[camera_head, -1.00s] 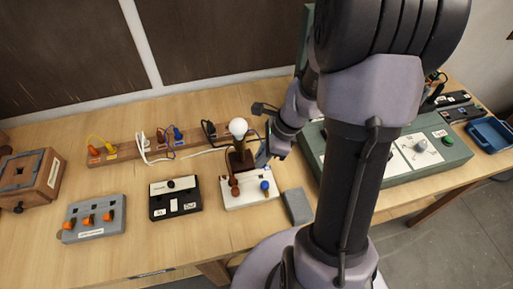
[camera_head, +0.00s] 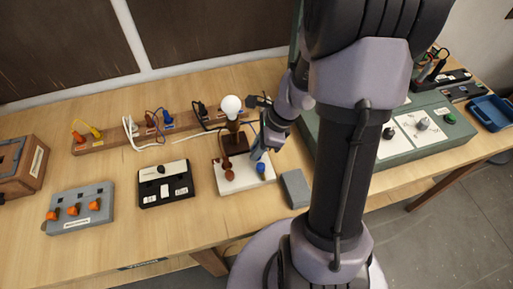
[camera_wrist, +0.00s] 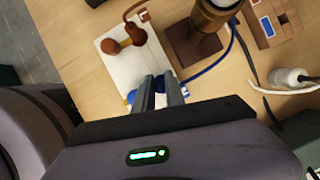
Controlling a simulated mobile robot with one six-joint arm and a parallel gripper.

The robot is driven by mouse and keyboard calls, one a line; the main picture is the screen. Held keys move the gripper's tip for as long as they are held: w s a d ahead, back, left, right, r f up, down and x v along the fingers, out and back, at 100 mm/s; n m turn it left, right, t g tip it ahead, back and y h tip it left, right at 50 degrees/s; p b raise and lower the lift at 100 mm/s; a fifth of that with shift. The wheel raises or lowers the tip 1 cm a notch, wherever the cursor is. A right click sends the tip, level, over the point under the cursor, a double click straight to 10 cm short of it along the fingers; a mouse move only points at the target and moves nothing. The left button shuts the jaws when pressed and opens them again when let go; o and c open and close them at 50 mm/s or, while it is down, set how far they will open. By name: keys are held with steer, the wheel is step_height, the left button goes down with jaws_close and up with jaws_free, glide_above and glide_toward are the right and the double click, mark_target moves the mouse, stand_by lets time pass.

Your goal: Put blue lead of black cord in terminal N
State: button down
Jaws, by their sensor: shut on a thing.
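The white terminal board (camera_head: 238,185) sits on the table in front of the lamp. It carries a brown knob (camera_head: 229,175) and a blue knob (camera_head: 261,168); which one is N cannot be read. My gripper (camera_wrist: 161,88) is shut on a blue lead (camera_wrist: 208,70), beside the blue knob in the wrist view (camera_wrist: 131,97), which the fingers partly hide. The lead runs from the fingers towards the lamp. Whether its tip touches the terminal is hidden. A brown lead (camera_wrist: 133,10) reaches the brown knob. A black cord (camera_wrist: 247,55) runs behind the lamp.
The lamp with its white bulb (camera_head: 231,106) stands close behind the board. A grey block (camera_head: 295,189) lies to the right. A black switch box (camera_head: 165,186) is to the left. Behind is a wooden rail (camera_head: 95,146) with several plugs. A green panel (camera_head: 400,170) stands at right.

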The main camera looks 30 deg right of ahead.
steer(key=shift+f+b, duration=0.5)
steer(key=shift+f, duration=0.05)
stand_by(0.8)
steer(key=c, duration=1.3)
jaws_free()
